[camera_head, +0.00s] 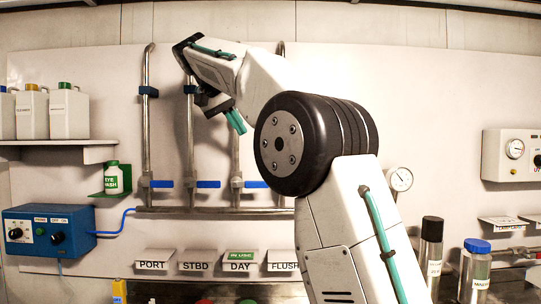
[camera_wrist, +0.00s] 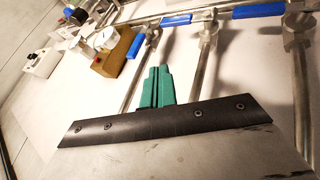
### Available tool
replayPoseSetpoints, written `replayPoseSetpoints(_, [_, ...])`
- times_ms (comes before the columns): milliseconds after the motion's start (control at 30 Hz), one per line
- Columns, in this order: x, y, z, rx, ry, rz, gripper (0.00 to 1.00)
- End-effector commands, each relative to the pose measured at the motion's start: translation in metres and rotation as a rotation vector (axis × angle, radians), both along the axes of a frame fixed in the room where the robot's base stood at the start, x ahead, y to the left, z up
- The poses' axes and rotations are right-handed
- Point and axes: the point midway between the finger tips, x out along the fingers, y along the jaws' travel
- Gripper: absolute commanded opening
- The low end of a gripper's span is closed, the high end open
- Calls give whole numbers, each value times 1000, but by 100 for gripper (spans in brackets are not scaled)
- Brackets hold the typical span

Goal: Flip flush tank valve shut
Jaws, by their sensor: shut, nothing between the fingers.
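Three blue valve levers (camera_head: 208,184) lie horizontally across the feet of upright steel pipes, above the PORT, STBD and DAY plates. A FLUSH plate (camera_head: 283,267) stands to their right. My gripper (camera_head: 236,122), with teal fingers, is shut and empty, in front of the pipes and above the levers. In the wrist view, my shut fingers (camera_wrist: 157,86) point towards the pipes. Blue levers (camera_wrist: 252,11) show beyond them; I cannot tell which is flush.
A green tag (camera_head: 239,255) sits on the DAY plate. A blue control box (camera_head: 48,232) is at left, below a green-shelved bottle (camera_head: 113,178). A pressure gauge (camera_head: 399,179) is right of my arm. Dark and blue-capped cylinders (camera_head: 475,270) stand lower right.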

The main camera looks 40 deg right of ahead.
Motion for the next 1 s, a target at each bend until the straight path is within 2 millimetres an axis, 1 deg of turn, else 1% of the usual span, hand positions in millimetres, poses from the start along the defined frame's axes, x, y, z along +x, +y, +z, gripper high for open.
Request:
replayPoseSetpoints(133, [0, -2, -2, 1, 1, 0, 0])
replayPoseSetpoints(267, [0, -10, -12, 1, 2, 0, 0])
replayPoseSetpoints(367, [0, -21, -27, 0, 5, -1, 0])
replayPoseSetpoints(600, [3, -52, -69, 1, 4, 0, 0])
replayPoseSetpoints(700, [2, -65, -82, 1, 1, -2, 0])
replayPoseSetpoints(833, [-10, -81, -79, 1, -2, -1, 0])
replayPoseSetpoints(1000, [-17, -92, -80, 0, 1, 1, 0])
